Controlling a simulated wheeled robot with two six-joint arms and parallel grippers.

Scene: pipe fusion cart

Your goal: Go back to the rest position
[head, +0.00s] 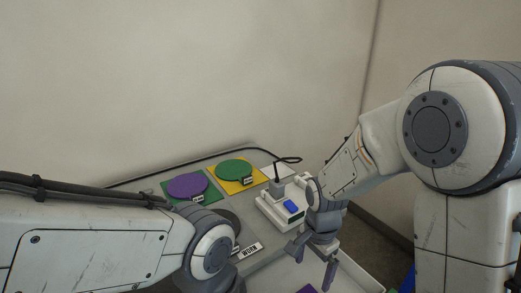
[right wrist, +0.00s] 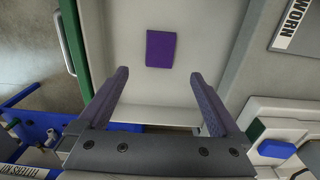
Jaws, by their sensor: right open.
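My right gripper (head: 313,262) is open and empty in the head view, above a white tray (head: 355,278) on the cart. The right wrist view shows its two fingers (right wrist: 160,78) wide apart with nothing between them. A purple rectangular piece (right wrist: 160,48) lies on the floor of the white tray, beyond the fingertips. Its edge also shows at the bottom of the head view (head: 306,289). My left arm comes in from the left, low across the cart. Its gripper is out of the picture.
A purple disc (head: 187,186) lies on a green square and a green disc (head: 237,170) on a yellow square. A white device with a blue button (head: 291,205) stands beside my right gripper. A WORN label (head: 249,250) lies near my left arm. A blue object (right wrist: 40,105) is at the wrist view's left.

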